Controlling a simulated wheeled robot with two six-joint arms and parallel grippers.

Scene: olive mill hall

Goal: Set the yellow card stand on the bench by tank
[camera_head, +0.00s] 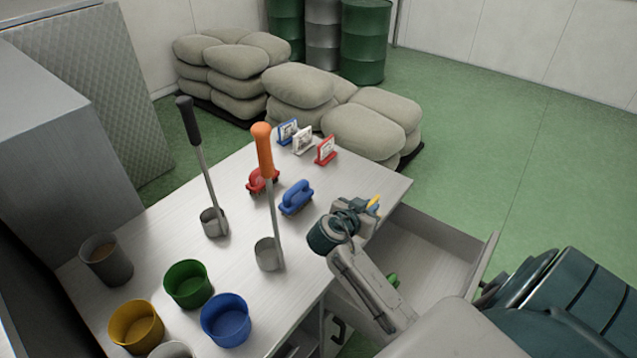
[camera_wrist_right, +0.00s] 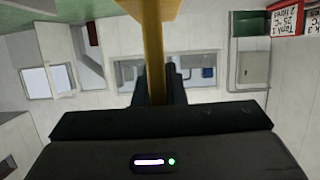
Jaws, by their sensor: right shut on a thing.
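My right gripper (camera_head: 368,207) is over the right edge of the bench (camera_head: 240,165), beside the open drawer. It is shut on the yellow card stand (camera_head: 375,201), of which only a small yellow bit shows in the head view. In the right wrist view the yellow card stand (camera_wrist_right: 153,45) is an upright yellow strip between the dark fingers (camera_wrist_right: 155,85); its card face cannot be made out. A blue (camera_head: 287,131), a white (camera_head: 302,141) and a red card stand (camera_head: 325,150) stand at the bench's far end. My left gripper is not in view.
An open drawer (camera_head: 488,265) juts out right of the bench, with something green (camera_head: 392,281) by my arm. Red (camera_head: 257,183) and blue (camera_head: 296,198) brushes, two ladles (camera_head: 268,254) and several cups (camera_head: 187,283) stand on the bench. Sacks (camera_head: 365,132) lie behind.

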